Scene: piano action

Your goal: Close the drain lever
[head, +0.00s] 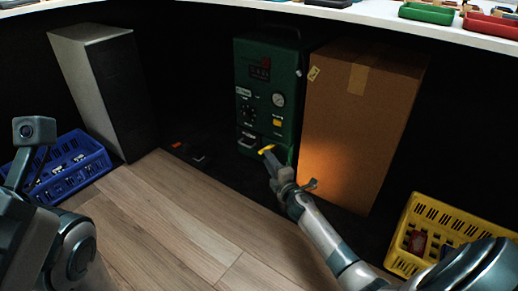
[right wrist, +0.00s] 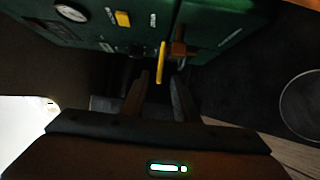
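A green machine (head: 266,75) with a gauge and a yellow button stands against the dark back wall. Its yellow drain lever (head: 266,149) sticks out low on its front, beside a brass valve body (right wrist: 179,48) in the right wrist view. There the lever (right wrist: 162,62) lies just past the fingertips, roughly in line with the gap between them; I cannot tell whether a finger touches it. My right gripper (right wrist: 160,88) has its fingers apart, with nothing visible held. In the head view its tip is right at the lever. My left arm is at the left edge; its fingers do not show.
A cardboard box (head: 355,120) stands close right of the machine. A grey and black cabinet (head: 100,85) and a blue crate (head: 95,165) are at left. A yellow crate (head: 440,215) is at lower right. Wooden floor (head: 180,225) in front is clear.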

